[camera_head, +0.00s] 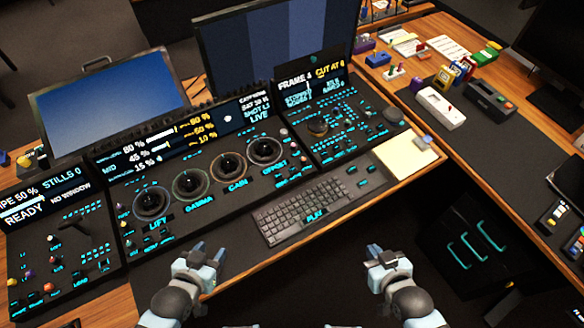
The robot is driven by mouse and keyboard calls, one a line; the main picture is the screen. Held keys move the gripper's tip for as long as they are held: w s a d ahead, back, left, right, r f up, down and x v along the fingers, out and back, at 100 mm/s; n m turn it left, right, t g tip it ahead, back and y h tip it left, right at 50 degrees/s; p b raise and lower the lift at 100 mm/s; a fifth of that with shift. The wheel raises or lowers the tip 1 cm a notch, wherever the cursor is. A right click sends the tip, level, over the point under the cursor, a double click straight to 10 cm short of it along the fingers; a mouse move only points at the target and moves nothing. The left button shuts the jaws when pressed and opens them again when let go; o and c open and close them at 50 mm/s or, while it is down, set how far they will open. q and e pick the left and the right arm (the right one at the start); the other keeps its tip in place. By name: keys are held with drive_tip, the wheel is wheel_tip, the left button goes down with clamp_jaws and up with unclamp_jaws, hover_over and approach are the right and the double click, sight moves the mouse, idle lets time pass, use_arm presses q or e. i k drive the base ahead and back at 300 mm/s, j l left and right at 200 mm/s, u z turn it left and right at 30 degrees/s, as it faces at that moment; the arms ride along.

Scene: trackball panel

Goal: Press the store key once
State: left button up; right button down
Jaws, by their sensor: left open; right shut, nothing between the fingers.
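The trackball panel (215,205) lies across the desk, with several trackballs labelled LIFT, GAMMA, GAIN and OFFSET. Small keys with cyan labels sit around the balls and on the side panels, but most labels are too small to read, and I cannot tell which is the store key. The left side panel (75,240) has a display reading STILLS 0 and READY. My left gripper (208,252) is open and empty at the desk's front edge, below the LIFT and GAMMA balls. My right gripper (385,252) is shut and empty, in front of the desk edge, right of the keyboard.
A keyboard (298,208) lies in front of the panel, with a PLAY label on it. A right panel (335,125) stands beyond it. Two monitors (110,100) stand behind. A pale notepad (405,158) lies at the right. The side desk holds several small objects.

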sight(293, 170)
drive_tip(key=k+j+u, duration=0.25)
drive_tip(key=u, duration=0.15)
drive_tip(key=k+j+u, duration=0.45)
drive_tip(key=i+l, duration=0.05)
drive_tip(key=i, duration=0.05)
